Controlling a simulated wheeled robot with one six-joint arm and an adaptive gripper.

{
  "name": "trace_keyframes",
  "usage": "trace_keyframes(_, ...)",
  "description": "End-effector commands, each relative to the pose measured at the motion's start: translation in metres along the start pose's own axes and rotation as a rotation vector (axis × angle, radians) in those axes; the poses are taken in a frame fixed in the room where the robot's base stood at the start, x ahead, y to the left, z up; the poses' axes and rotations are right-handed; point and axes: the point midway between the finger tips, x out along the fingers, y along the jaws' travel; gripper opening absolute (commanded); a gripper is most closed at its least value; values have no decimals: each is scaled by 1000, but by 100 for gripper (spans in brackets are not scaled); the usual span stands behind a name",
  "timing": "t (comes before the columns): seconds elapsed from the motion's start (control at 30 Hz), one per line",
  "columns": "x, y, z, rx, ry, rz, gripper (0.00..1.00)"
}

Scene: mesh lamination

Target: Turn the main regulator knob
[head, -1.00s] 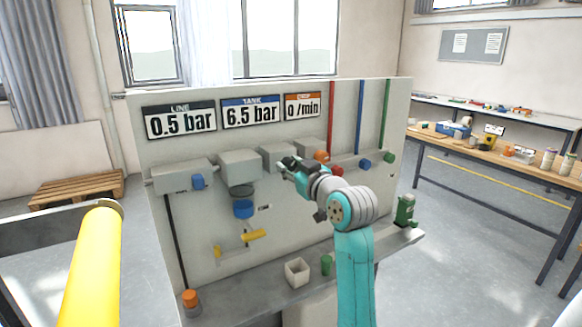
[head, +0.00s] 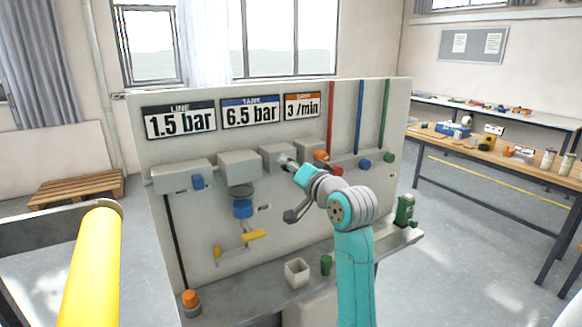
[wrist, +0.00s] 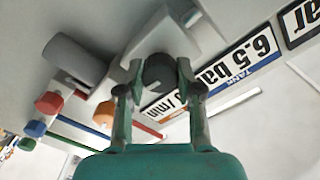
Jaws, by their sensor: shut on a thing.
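The main regulator knob appears to be the dark round knob (wrist: 158,72) on a grey block of the panel, seen in the wrist view. My gripper (wrist: 159,74) has a finger on each side of it and is shut on it. In the head view my gripper (head: 287,163) reaches the panel's middle block, and the knob is hidden or too small to tell. The line display (head: 180,122) reads 1.5 bar.
A blue knob (head: 197,181), a blue-banded bowl (head: 242,208) and a yellow handle (head: 254,235) are on the panel's left. Orange (head: 320,156) and red (head: 336,170) knobs are close right of my gripper.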

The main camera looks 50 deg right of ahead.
Motion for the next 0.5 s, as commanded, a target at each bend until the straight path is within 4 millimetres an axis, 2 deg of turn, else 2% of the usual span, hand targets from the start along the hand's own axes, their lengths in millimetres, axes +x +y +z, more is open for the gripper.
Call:
trace_keyframes(0.2, 0, 1, 1, 179, -3, 3, 1)
trace_keyframes(0.5, 0, 1, 1, 348, -3, 3, 1)
